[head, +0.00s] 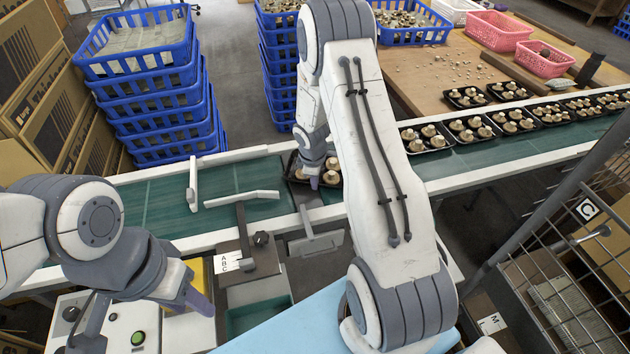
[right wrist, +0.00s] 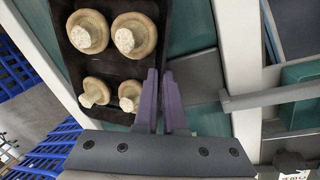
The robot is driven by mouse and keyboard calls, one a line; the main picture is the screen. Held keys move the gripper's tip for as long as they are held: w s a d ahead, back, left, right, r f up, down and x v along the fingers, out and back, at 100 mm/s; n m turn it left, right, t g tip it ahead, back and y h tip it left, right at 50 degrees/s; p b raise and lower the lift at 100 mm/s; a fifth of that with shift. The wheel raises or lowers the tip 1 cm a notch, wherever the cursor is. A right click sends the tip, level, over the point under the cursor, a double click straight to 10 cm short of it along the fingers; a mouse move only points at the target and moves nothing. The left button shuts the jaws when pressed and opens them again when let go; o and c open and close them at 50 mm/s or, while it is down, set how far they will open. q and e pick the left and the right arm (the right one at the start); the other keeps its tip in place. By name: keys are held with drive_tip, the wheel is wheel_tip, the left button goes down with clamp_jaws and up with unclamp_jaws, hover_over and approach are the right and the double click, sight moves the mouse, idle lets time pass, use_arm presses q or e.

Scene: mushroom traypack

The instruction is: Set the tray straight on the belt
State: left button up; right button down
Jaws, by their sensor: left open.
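The black tray (right wrist: 107,64) with mushrooms sits on the green belt (head: 262,175). In the head view my right arm hides much of it. In the head view the right gripper (head: 316,182) is low over the tray. My left gripper (head: 200,300) is open and empty, in front of the belt at the lower left.
White guide bars (head: 240,198) stand over the belt left of the tray. A grey paddle (head: 315,243) is at the belt's near edge. More filled trays (head: 470,130) line the belt to the right. Stacks of blue crates (head: 155,90) stand behind. The belt's left stretch is clear.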

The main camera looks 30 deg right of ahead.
sight(323, 174)
drive_tip(key=shift+w+d+p+v, duration=0.15)
drive_tip(key=shift+w+p+v, duration=0.05)
drive_tip(key=shift+p+v, duration=0.95)
drive_tip(key=shift+w+d+p+v, duration=0.15)
drive_tip(key=shift+p+v, duration=1)
drive_tip(key=shift+w+d+p+v, duration=0.2)
drive_tip(key=shift+p+v, duration=0.95)
drive_tip(key=shift+r, duration=0.15)
drive_tip(key=d+r+n+t+p, duration=0.1)
drive_tip(key=n, duration=0.1)
drive_tip(key=d+r+n+p, duration=0.1)
drive_tip(key=shift+w+d+r+n+t, duration=0.2)
drive_tip(key=shift+w+d+n+t, duration=0.2)
drive_tip(key=shift+w+d+r+n+t+y, duration=0.15)
drive_tip(key=shift+d+r+n+t+y, duration=0.15)
drive_tip(key=shift+n, duration=0.4)
wheel_tip(323, 174, down, 10)
drive_tip(key=b, duration=0.8)
drive_tip(key=shift+r+b, duration=0.15)
drive_tip(key=shift+b, duration=0.2)
drive_tip(key=shift+f, duration=0.2)
drive_tip(key=c, duration=1)
unclamp_jaws()
